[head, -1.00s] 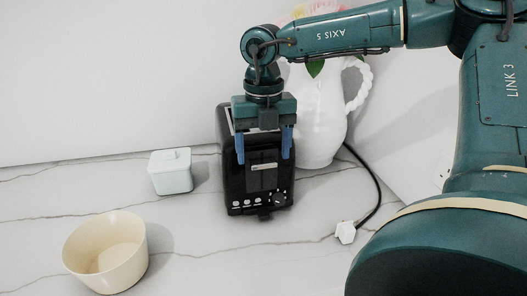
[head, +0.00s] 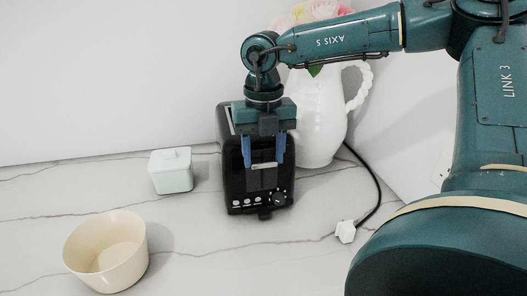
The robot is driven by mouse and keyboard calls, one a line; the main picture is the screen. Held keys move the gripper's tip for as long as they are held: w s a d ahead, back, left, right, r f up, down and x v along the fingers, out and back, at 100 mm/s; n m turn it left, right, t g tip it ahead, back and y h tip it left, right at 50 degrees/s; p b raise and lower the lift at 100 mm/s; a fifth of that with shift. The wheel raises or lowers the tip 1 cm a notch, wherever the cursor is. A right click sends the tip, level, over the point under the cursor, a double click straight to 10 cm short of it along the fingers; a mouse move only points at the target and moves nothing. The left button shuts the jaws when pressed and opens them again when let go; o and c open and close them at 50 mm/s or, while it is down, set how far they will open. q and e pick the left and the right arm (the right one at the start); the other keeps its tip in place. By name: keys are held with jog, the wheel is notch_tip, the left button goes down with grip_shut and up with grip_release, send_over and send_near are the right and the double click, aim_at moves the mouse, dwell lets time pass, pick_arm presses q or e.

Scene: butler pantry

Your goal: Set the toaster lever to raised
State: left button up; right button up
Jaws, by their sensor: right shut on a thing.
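The black toaster (head: 235,185) stands on the marble counter, its front with several buttons and a dial facing me. Its lever, a small light bar (head: 264,166), sits on the front face above the button row. My right gripper (head: 264,163) reaches down over the front of the toaster. Its two blue fingers are shut on the lever, one at each side of it. The gripper body hides part of the toaster's top and upper front. My left gripper is not in view.
A white pitcher with flowers (head: 318,125) stands close behind the toaster at the right. A pale lidded box (head: 171,172) is to the left, and a cream bowl (head: 106,252) at the front left. A black cord with a white plug (head: 345,232) lies at the right.

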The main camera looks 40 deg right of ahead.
jog(key=c, duration=0.3)
jog(key=shift+r, duration=1.25)
jog(key=shift+c, duration=0.2)
jog(key=o, duration=1.4)
jog(key=shift+r, duration=0.1)
notch_tip(320, 180, up, 13)
jog(key=shift+r, duration=0.1)
